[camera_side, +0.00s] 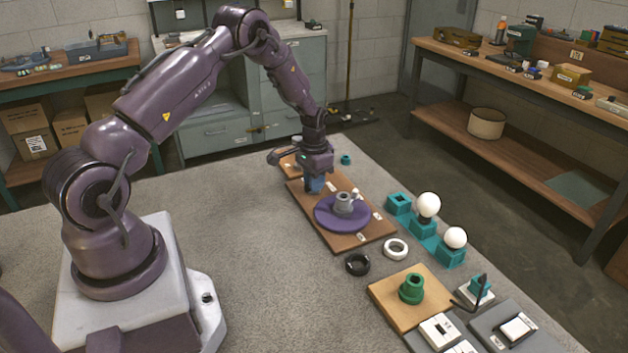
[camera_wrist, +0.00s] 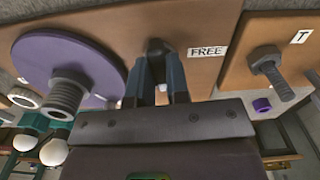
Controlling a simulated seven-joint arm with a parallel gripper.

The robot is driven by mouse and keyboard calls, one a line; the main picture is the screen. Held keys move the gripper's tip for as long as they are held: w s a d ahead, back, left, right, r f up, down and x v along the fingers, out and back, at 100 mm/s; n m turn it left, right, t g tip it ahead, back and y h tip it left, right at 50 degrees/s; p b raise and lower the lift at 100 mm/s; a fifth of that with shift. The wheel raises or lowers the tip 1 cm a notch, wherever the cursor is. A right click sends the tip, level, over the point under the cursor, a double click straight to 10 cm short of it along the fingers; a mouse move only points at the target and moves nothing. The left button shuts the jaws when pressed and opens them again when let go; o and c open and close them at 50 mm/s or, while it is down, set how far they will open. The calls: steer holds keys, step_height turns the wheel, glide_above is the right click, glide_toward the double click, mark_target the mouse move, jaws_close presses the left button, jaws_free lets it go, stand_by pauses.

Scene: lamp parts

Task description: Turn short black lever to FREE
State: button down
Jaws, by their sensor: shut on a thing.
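My gripper (camera_side: 315,184) points down over the far part of the brown board (camera_side: 385,233), behind the purple disc (camera_side: 325,217). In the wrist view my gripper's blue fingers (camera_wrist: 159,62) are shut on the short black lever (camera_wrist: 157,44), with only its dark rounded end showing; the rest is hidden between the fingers. The FREE label (camera_wrist: 207,51) lies on the board just right of the lever. The purple disc (camera_wrist: 105,62) is to the left, with a grey threaded post (camera_wrist: 68,92) standing on it. The side view hides the lever behind my gripper.
A second brown board with a T label (camera_wrist: 302,37) and a grey bolt (camera_wrist: 272,75) lies right of the lever in the wrist view. Black and white rings (camera_side: 357,264), teal holders with white bulbs (camera_side: 428,205), and a board with a green socket (camera_side: 411,289) lie nearer the camera.

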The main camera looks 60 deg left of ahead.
steer(key=n, duration=0.8)
steer(key=shift+n, duration=0.3)
steer(key=n, duration=0.4)
steer(key=shift+n, duration=2.1)
steer(key=c, duration=1.1)
jaws_free()
steer(key=shift+r, duration=0.1)
